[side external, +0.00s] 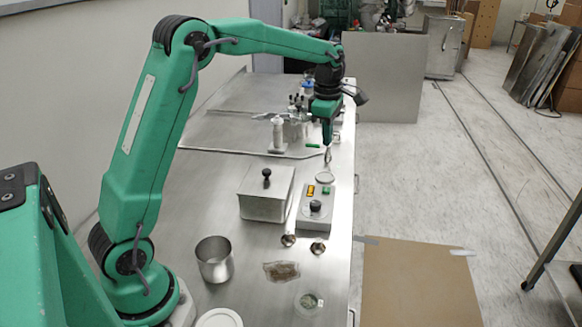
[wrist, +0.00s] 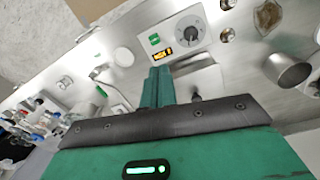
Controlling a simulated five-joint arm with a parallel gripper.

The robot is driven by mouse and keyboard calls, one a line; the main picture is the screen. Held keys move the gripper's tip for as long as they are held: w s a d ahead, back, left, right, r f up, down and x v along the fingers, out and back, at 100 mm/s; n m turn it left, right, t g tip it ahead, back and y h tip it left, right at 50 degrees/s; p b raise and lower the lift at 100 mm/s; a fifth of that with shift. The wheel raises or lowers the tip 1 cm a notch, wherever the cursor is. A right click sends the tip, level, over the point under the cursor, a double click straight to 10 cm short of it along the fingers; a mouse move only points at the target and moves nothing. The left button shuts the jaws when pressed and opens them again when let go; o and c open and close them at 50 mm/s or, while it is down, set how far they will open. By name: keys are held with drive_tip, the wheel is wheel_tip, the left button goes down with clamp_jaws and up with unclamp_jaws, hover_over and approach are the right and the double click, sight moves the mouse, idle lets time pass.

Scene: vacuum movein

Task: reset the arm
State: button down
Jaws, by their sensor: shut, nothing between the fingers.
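My gripper (side external: 328,156) hangs pointing down over the far right part of the steel bench (side external: 172,232). Its fingers are shut with nothing between them. In the wrist view the closed green fingers (wrist: 158,76) reach up from the bottom of the picture. Below and in front of it in the side view are a small round white disc (side external: 325,178) and a control unit (side external: 315,212) with a black knob and yellow display. The unit also shows in the wrist view (wrist: 206,45). The fingers look apart from both.
A grey lidded box (side external: 263,203) with a black knob stands left of the unit. Nearer are a metal cup (side external: 214,262), a brown packet (side external: 281,271) and a clear dish (side external: 308,303). Bottles (side external: 305,90) stand farther back.

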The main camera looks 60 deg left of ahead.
drive_tip(key=s+d+r+m+t, duration=0.1)
drive_tip(key=s+d+r+m, duration=0.2)
drive_tip(key=s+r+m, duration=0.35)
drive_tip(key=s+d+f+m+t, duration=0.1)
drive_tip(key=s+d+m+t, duration=0.1)
drive_tip(key=s+m, duration=0.7)
drive_tip(key=s+d+f+m+t, duration=0.1)
drive_tip(key=s+d+m+t, duration=0.1)
drive_tip(key=s+m, duration=0.7)
drive_tip(key=s+d, duration=0.1)
drive_tip(key=s, duration=0.3)
drive_tip(key=shift+s+d, duration=0.2)
drive_tip(key=shift+d, duration=0.2)
